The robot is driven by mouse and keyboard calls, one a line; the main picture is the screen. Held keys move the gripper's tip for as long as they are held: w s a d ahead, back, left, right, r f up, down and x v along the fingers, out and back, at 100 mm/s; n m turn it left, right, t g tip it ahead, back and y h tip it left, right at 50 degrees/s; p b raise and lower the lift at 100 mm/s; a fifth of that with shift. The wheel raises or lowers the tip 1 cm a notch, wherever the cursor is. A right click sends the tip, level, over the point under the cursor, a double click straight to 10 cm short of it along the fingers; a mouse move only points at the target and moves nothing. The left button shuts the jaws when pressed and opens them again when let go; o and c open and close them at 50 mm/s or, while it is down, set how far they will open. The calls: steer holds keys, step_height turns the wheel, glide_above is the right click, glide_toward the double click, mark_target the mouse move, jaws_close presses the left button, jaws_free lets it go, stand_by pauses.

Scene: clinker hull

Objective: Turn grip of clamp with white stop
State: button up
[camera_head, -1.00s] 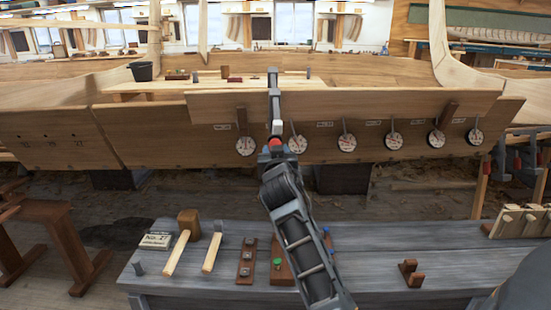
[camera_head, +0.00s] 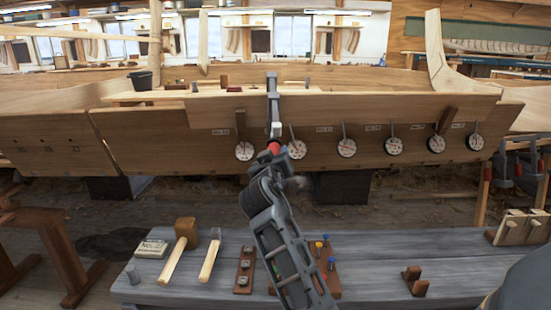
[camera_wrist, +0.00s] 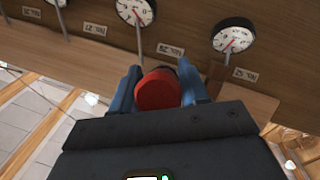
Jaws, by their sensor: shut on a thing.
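A dark clamp (camera_head: 272,84) stands over the top edge of the hull plank, with a pale white part (camera_head: 275,130) low on it. Its red grip (camera_head: 274,147) hangs below, and it also shows in the wrist view (camera_wrist: 158,90). My gripper (camera_wrist: 158,84) has one blue finger on each side of the red grip and is shut on it. In the head view my own wrist hides most of the fingers. The clamp's upper part is out of the wrist view.
Several round dials (camera_head: 346,148) hang along the hull plank (camera_head: 340,108), close on both sides of the clamp. A grey bench (camera_head: 370,262) below carries a mallet (camera_head: 186,234), a wooden block (camera_head: 413,281) and pegged boards. The bench's right-middle top is mostly clear.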

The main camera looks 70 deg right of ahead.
steer(key=shift+r, duration=0.1)
steer(key=o, duration=1)
steer(key=shift+c, duration=0.2)
steer(key=v, duration=0.7)
steer(key=shift+a, duration=0.35)
steer(key=shift+s, duration=0.1)
